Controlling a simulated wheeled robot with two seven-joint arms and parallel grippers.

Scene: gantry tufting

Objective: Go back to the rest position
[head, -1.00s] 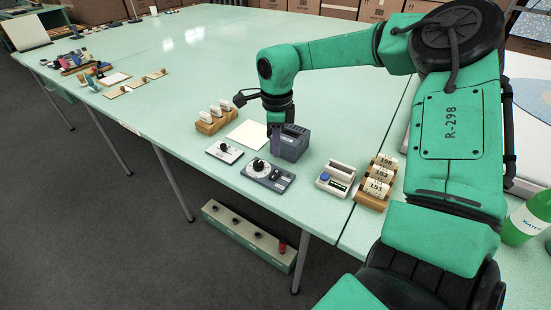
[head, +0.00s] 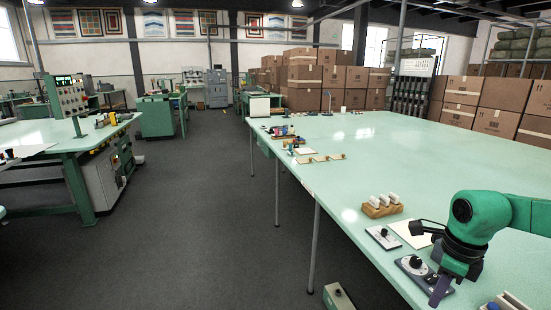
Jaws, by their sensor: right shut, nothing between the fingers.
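My right gripper (head: 440,290) is at the lower right in the head view, on the green arm that comes in from the right edge. Its dark fingers are shut and empty, and point down over the near part of the long pale-green table (head: 345,165). It overlaps the right side of a grey device with a knob (head: 414,268); whether it touches it, I cannot tell. The dark block seen earlier is not clearly visible and may be behind the gripper. My left gripper is not in view.
Near the gripper are a wooden holder with white pieces (head: 381,206), a pale card (head: 408,233) and a small knob panel (head: 383,237). A partly cut-off device (head: 505,302) is at the bottom edge. Stacked cardboard boxes (head: 330,80) stand behind the table. Dark floor (head: 215,210) lies open to the left.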

